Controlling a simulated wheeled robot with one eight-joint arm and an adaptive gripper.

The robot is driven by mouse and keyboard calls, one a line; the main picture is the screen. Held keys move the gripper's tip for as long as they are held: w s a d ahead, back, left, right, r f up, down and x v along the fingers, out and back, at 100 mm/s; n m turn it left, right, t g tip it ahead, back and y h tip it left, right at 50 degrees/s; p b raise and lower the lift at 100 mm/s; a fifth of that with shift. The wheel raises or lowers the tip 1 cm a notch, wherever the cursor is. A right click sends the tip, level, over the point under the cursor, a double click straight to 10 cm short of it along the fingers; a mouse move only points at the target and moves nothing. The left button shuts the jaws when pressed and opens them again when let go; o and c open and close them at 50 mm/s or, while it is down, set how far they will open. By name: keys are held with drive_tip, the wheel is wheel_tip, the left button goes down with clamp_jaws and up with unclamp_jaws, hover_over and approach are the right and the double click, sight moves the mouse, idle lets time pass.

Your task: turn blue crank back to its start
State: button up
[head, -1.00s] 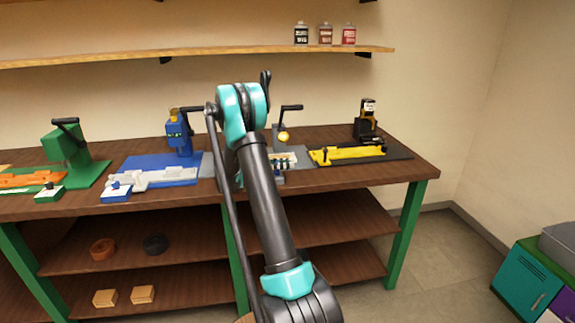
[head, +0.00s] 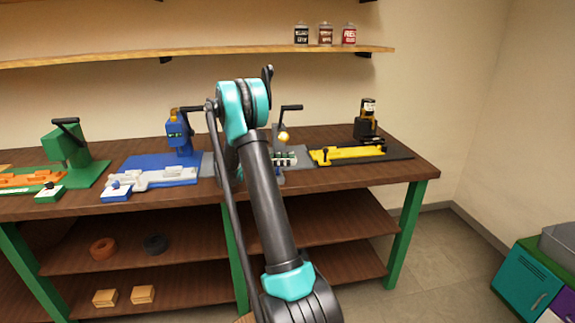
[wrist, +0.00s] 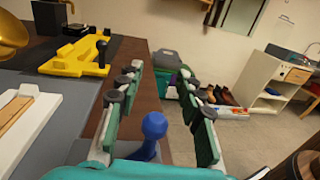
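The blue crank shows in the wrist view as an upright blue post with a round knob (wrist: 153,125). It stands between the two fingers of my gripper (wrist: 159,75). The fingers are apart, with visible space on both sides of the knob, and I see no clear contact. The crank's base is hidden by the gripper body. In the head view, my arm covers most of the grey fixture (head: 300,153) where my gripper is, and the crank cannot be made out there.
A yellow fixture (head: 347,154) lies right of the grey one; it shows ahead in the wrist view (wrist: 75,58). A blue station (head: 180,138) and a green station (head: 70,150) stand to the left. The workbench (head: 425,170) ends at the right, with open floor beyond.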

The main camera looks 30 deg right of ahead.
wheel_tip(320, 180, up, 8)
idle(0.5)
